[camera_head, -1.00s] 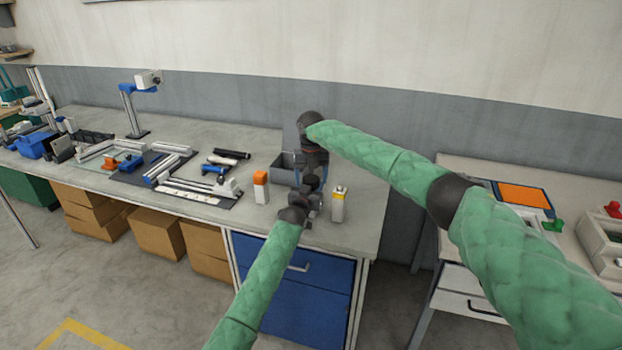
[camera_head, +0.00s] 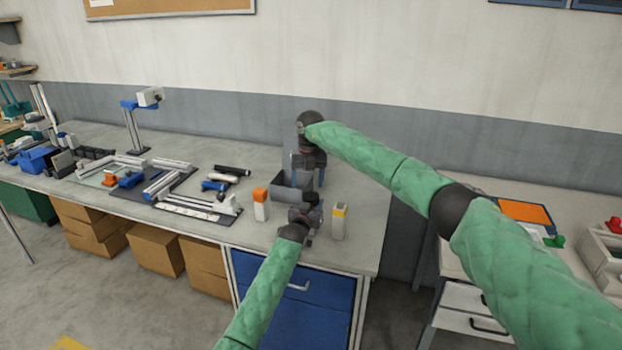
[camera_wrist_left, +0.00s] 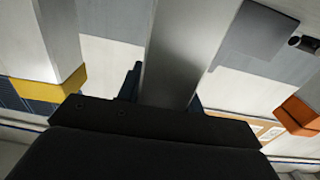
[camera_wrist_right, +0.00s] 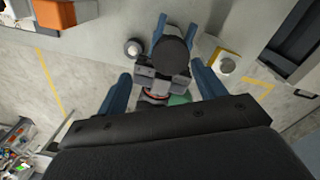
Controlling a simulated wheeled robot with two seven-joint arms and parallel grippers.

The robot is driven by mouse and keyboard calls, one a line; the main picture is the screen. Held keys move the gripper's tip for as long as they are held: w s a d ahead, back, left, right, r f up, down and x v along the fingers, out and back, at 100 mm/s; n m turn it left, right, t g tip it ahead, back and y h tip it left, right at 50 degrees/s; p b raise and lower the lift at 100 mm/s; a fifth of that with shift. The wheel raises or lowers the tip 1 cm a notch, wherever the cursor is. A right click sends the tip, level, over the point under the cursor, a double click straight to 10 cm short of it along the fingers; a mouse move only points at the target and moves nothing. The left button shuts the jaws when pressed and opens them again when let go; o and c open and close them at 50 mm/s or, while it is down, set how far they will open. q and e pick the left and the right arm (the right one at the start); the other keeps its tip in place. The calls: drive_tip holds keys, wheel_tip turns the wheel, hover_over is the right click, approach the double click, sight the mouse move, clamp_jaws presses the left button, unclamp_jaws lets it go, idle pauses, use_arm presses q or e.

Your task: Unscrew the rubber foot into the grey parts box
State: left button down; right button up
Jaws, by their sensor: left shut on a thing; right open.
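In the head view my left gripper (camera_head: 303,215) is over the bench's front, shut on a grey metal bar that runs between its fingers in the left wrist view (camera_wrist_left: 175,55). A black round rubber foot (camera_head: 311,198) faces up from what it holds. The foot also shows as a dark disc in the right wrist view (camera_wrist_right: 172,55). My right gripper (camera_head: 308,183) points down above it, open and empty, its fingers apart on either side of the foot.
A white block with an orange top (camera_head: 261,204) stands left of my left gripper, and one with a yellow band (camera_head: 339,221) stands right of it. Metal profiles on a dark mat (camera_head: 150,180) lie further left. A second table (camera_head: 480,290) stands at the right.

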sight(311, 196)
drive_tip(key=shift+w+d+r+m, duration=0.1)
drive_tip(key=shift+d+r+m, duration=0.05)
drive_tip(key=shift+r+m, duration=0.85)
drive_tip(key=shift+d+m, duration=0.35)
drive_tip(key=shift+m, duration=0.65)
drive_tip(key=shift+d+m+h, duration=0.1)
drive_tip(key=shift+m+h, duration=0.2)
drive_tip(key=shift+m, duration=0.4)
drive_tip(key=shift+f, duration=3.95)
drive_tip(key=c, duration=1)
drive_tip(key=n, duration=0.6)
drive_tip(key=shift+n, duration=0.4)
drive_tip(key=o, duration=1.1)
